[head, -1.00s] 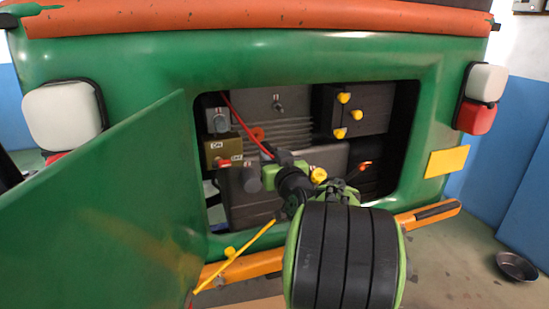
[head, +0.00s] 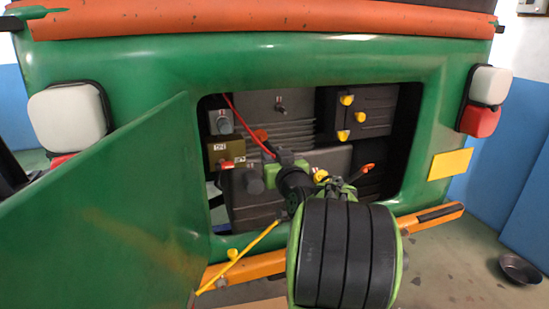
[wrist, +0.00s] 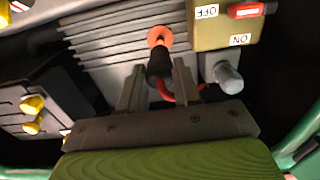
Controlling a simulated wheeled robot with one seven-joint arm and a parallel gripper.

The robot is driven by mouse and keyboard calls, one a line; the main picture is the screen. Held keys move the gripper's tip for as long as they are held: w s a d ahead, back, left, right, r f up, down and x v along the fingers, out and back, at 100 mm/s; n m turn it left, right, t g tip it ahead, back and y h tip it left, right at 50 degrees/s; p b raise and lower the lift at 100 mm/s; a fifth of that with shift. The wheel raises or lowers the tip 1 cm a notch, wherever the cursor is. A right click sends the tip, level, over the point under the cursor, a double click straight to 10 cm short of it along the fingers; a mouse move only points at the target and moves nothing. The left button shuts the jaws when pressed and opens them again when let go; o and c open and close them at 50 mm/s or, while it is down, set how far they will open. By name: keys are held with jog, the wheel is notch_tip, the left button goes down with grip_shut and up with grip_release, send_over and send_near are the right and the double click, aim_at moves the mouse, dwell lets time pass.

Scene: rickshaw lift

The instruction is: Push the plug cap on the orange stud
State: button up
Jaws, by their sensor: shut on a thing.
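The plug cap (wrist: 158,66) is black, with a red cable at its near end. My gripper (wrist: 156,80) is shut on it, one finger on each side, in the wrist view. The orange stud (wrist: 160,36) is straight beyond the cap's far end. The two look very close or touching; I cannot tell whether the cap is on it. In the head view the orange stud (head: 261,135) shows just above and left of my gripper (head: 284,160), which reaches into the open bay. My arm hides part of the bay there.
A dark box with yellow caps (head: 345,118) is at right. The open green door (head: 110,215) stands at left. A yellow rod (head: 238,258) slants below the opening.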

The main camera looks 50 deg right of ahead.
aim_at(268, 148)
jog(key=shift+p+x, duration=0.4)
jog(key=shift+x, duration=2)
jog(key=shift+w+d+b, duration=0.25)
jog(key=shift+w+b, duration=0.2)
jog(key=shift+b, duration=0.05)
dwell(2.2)
jog(key=o, duration=1)
jog(key=shift+c, duration=0.4)
jog(key=shift+s+a+f+b, duration=0.1)
jog(key=shift+s+b, duration=0.1)
jog(key=shift+b, duration=0.1)
jog(key=b+v, duration=0.4)
jog(key=v, duration=0.3)
jog(key=shift+s+a, duration=0.2)
jog(key=shift+s, duration=0.05)
